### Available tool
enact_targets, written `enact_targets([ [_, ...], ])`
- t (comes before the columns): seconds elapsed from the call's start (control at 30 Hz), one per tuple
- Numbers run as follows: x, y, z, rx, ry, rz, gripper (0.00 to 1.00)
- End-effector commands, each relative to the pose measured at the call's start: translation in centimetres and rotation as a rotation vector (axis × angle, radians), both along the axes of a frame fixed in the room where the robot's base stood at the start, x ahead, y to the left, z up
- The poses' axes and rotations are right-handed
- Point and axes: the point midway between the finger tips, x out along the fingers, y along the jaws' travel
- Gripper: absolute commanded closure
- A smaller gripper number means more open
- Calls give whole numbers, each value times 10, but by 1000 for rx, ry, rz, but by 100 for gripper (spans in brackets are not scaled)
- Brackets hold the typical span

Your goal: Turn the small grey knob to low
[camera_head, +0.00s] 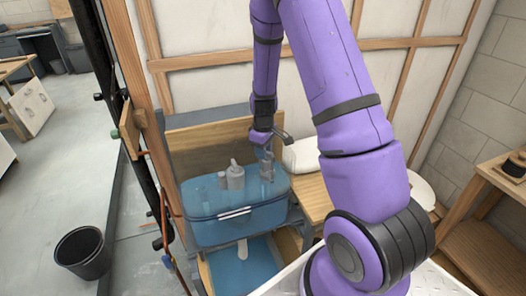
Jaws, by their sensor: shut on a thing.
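A blue see-through tank (215,236) stands below the wooden back board, with several grey fittings on its top. My gripper (265,150) points down over the right part of the tank top. It is shut on the small grey knob, at the top of a slim grey fitting (267,172). The jaws hide most of the knob, and its setting and any marks cannot be read. A larger grey cylindrical fitting (235,177) stands to the left of my gripper, apart from it.
A white rounded object (302,154) lies on the wooden bench (313,195) right of the tank. A black bucket (83,254) stands on the floor at left. A dark upright with pipes is left of the tank. A wooden shelf (470,240) stands at far right.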

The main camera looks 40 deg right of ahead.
Motion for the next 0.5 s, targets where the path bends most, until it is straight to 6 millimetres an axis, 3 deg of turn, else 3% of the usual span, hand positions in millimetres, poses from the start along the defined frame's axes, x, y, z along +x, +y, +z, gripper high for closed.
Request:
enact_targets([
  [0.5,2,-8,1,0,-3,-492,96],
])
